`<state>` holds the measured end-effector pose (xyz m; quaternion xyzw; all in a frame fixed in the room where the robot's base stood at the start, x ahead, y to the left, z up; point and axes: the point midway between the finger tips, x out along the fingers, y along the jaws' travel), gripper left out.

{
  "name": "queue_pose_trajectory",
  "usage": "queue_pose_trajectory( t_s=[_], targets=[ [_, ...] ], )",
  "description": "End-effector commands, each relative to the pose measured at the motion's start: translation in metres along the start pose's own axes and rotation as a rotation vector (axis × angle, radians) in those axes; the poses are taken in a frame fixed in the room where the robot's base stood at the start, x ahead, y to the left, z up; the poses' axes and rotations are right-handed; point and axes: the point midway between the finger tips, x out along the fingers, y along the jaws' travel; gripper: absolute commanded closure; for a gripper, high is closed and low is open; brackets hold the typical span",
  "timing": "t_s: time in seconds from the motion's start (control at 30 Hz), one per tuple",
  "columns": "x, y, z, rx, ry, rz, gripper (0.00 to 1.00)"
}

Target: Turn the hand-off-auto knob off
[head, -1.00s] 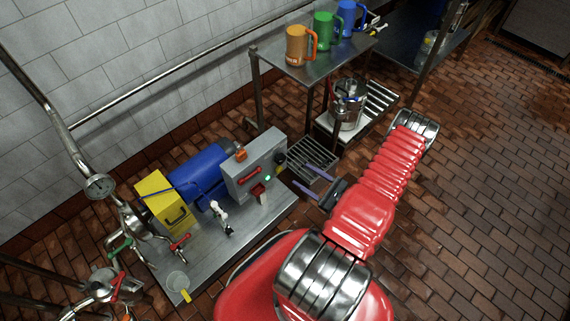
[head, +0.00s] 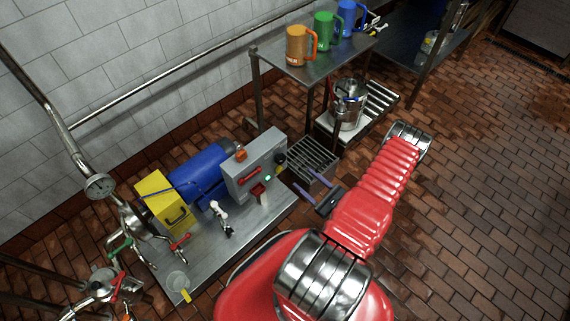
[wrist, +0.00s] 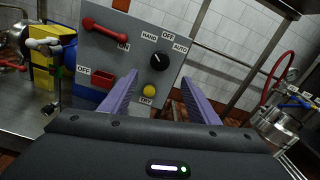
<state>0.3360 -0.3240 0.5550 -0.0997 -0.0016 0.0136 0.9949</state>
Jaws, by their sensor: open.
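The hand-off-auto knob (wrist: 159,62) is a round black knob on the grey control panel (wrist: 135,45), with HAND, OFF and AUTO labels above it. Its small white mark seems to point up and left, towards HAND. In the head view the knob (head: 281,159) is a dark spot on the right part of the grey box. My gripper (wrist: 157,80) is open, its purple fingers apart and empty. In the wrist view the knob shows above and between the fingertips, untouched. In the head view my gripper (head: 307,181) is right of and below the panel.
A metal pot (head: 348,105) stands behind, under a shelf with mugs. A floor grate (head: 313,157) lies beside the box. Brick floor at right is clear.

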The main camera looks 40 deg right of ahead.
Motion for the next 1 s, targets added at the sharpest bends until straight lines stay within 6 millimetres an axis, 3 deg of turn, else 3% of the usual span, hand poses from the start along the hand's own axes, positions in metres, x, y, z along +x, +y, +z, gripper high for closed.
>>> queue_pose_trajectory(
  t_s=[1.0],
  targets=[
    [0.112,0.001,0.0,-0.002,0.0,0.002,0.45]
  ],
)
